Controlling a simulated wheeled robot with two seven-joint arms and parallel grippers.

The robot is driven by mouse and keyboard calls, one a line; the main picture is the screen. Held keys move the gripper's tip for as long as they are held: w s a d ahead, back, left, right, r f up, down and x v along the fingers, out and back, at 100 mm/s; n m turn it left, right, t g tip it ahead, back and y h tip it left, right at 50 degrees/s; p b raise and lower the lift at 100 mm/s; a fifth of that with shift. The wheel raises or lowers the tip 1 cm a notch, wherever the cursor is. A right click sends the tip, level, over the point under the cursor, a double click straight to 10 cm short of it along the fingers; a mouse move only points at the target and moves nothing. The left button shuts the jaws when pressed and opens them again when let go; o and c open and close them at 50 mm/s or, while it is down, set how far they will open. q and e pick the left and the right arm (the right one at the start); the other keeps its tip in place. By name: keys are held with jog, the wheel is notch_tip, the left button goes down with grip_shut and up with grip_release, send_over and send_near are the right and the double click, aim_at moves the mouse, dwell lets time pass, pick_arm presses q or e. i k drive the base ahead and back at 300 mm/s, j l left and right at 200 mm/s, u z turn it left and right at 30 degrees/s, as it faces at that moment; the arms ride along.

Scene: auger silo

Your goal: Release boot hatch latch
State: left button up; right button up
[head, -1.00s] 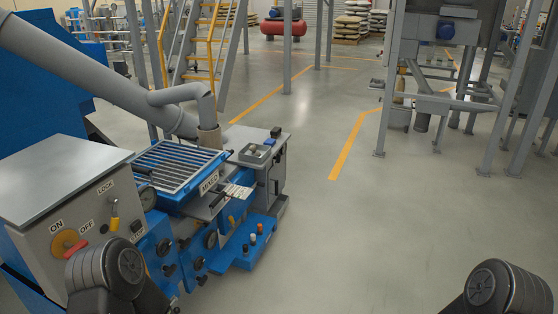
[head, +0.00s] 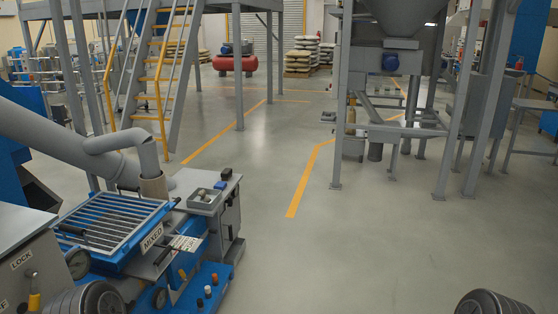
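The blue and grey auger machine stands at the lower left, with a slatted grate (head: 116,224) on top and a plate reading MIXED (head: 152,238) on its front. A thick grey auger tube (head: 55,142) slopes down towards it from the left. A smaller grey elbow pipe ends in a tan sleeve (head: 154,186) behind the grate. I cannot make out which part is the boot hatch or its latch. Only dark rounded joints of my two arms show at the bottom edge, one at left and one at right. Both grippers are out of view.
A grey control box with a LOCK label (head: 22,258) is cut off at the lower left. A grey hopper frame (head: 338,130) stands at the right. Yellow-railed stairs (head: 155,90) rise behind the machine. Open floor (head: 330,245) lies at centre, with a yellow line.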

aim_at(229, 201)
jog(key=i+l+z, duration=0.25)
jog(key=i, duration=0.95)
jog(key=i+z, duration=0.25)
jog(key=i, duration=1)
jog(key=i+l+u, duration=0.15)
jog(key=i+u, duration=0.2)
jog(key=i, duration=0.3)
jog(key=i+l+u, duration=0.35)
jog(key=i, duration=0.3)
jog(key=i+l+u, duration=1.1)
jog(key=l, duration=0.15)
jog(key=i+l+u, duration=0.2)
jog(key=l+u, duration=0.25)
jog(key=l, duration=0.2)
jog(key=i+l+u, duration=0.1)
jog(key=l+u, duration=0.15)
jog(key=l, duration=0.15)
